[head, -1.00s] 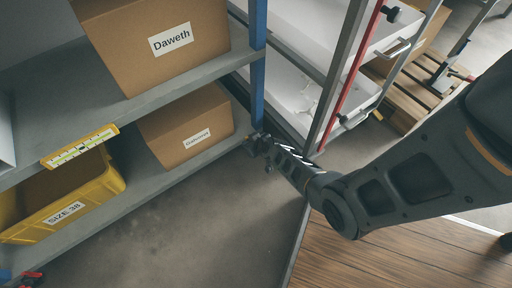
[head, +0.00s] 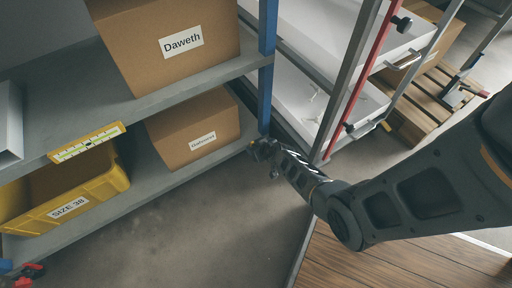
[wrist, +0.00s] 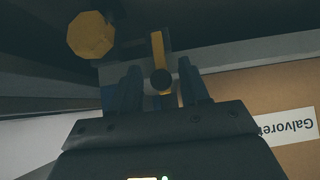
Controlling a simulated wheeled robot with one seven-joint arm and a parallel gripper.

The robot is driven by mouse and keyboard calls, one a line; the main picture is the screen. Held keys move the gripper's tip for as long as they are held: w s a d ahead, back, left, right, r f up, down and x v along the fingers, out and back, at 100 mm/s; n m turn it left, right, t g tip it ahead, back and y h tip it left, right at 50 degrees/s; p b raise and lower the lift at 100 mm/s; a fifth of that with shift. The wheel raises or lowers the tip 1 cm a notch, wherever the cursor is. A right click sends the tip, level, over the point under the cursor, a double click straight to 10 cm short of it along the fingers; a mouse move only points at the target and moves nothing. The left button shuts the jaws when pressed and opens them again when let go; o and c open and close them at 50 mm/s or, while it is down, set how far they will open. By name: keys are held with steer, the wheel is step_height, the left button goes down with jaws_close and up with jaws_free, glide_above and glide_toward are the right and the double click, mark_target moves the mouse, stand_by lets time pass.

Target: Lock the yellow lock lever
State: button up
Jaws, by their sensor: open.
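In the wrist view, the yellow lock lever (wrist: 157,48) is a narrow upright bar with a dark round knob (wrist: 161,80) at its lower end. My gripper (wrist: 163,78) is open, with one dark finger on each side of the lever's lower end. I cannot tell whether either finger touches it. In the head view, my gripper (head: 262,150) is small and dark at the foot of the blue shelf post (head: 267,70). The lever cannot be made out there.
A yellow faceted knob (wrist: 91,35) is left of the lever. A cardboard box (wrist: 250,90) with a label is close on the right. In the head view, shelves hold boxes and a yellow SIZE 38 bin (head: 110,187). A white-tray rack (head: 350,75) stands right of the post.

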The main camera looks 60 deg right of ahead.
steer(key=p+v, duration=0.4)
steer(key=v, duration=0.3)
steer(key=shift+s+a+r+p, duration=0.2)
steer(key=shift+r+p, duration=0.1)
steer(key=shift+p, duration=0.1)
stand_by(0.3)
steer(key=s+a+r+n+t+y, duration=0.1)
steer(key=s+a+r+n+t, duration=0.1)
steer(key=s+a+r, duration=0.6)
steer(key=s+a+r+n+t, duration=0.2)
steer(key=s+a+r, duration=0.4)
steer(key=a+r, duration=0.35)
steer(key=s+a+r+n+t+y, duration=0.1)
steer(key=s+a+r, duration=0.15)
steer(key=r, duration=0.65)
steer(key=s+a+r+n+t+y, duration=0.1)
steer(key=a+r, duration=0.2)
steer(key=r, duration=0.5)
steer(key=s+a+r+t+y, duration=0.1)
steer(key=s+a+r+y, duration=0.15)
steer(key=r, duration=0.65)
step_height(320, 180, up, 25)
steer(key=p, duration=2.5)
steer(key=shift+w+a+h+p, duration=0.3)
steer(key=shift+h+p, duration=0.1)
steer(key=shift+h, duration=0.05)
steer(key=shift+r, duration=0.15)
